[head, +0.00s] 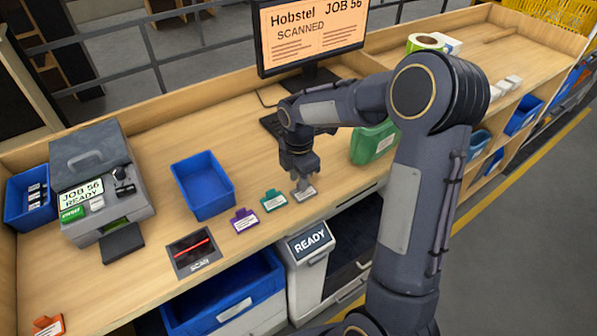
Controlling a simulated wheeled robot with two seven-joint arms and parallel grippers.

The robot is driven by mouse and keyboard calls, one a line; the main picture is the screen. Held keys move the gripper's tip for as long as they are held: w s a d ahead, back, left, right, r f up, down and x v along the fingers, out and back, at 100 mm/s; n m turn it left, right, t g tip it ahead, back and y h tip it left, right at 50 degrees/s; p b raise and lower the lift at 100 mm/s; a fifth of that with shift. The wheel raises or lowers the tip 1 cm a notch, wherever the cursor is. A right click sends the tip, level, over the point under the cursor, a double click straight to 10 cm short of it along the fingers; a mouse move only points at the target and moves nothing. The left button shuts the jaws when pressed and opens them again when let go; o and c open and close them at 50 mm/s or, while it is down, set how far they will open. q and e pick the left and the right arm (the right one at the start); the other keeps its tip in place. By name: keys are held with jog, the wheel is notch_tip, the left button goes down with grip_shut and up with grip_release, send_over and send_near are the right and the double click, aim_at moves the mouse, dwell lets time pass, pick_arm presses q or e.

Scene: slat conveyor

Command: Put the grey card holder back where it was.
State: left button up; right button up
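The grey card holder (304,194) is at the right end of a short row of card holders on the wooden bench, near its front edge. A teal card holder (273,200) and a purple card holder (244,221) stand to its left. My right gripper (300,183) points down right at the grey holder, with its fingertips at the holder's upper part and covering it. Whether the fingers are closed on it or just around it is too small to tell. The holder appears to be at bench level. My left gripper is not in view.
A scan pad (192,253), a blue bin (203,186) and a label printer (100,180) are to the left. An orange card holder (48,325) lies at the front left. A green container (374,143) stands behind my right arm. The monitor (310,33) reads "JOB 56 SCANNED".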

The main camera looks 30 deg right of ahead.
notch_tip(320, 180, up, 12)
jog(key=s+a+r+m+t+y, duration=0.1)
jog(key=s+m+t, duration=0.1)
jog(key=s+m, duration=0.4)
jog(key=s+a+r+m+t+y, duration=0.1)
jog(key=s+a+r+m, duration=0.1)
jog(key=s+m, duration=0.45)
jog(key=s+a+f+m+t+y, duration=0.1)
jog(key=s+a+f+m, duration=0.1)
jog(key=s+m, duration=0.2)
jog(key=s+a+f+m+t, duration=0.1)
jog(key=s+a+f+m, duration=0.1)
jog(key=s+m, duration=0.2)
jog(key=s, duration=0.3)
jog(key=shift+a+f+t+y+b, duration=0.15)
jog(key=shift+f+t+y+b, duration=0.15)
jog(key=shift+f+y+b, duration=0.1)
jog(key=shift+s, duration=0.1)
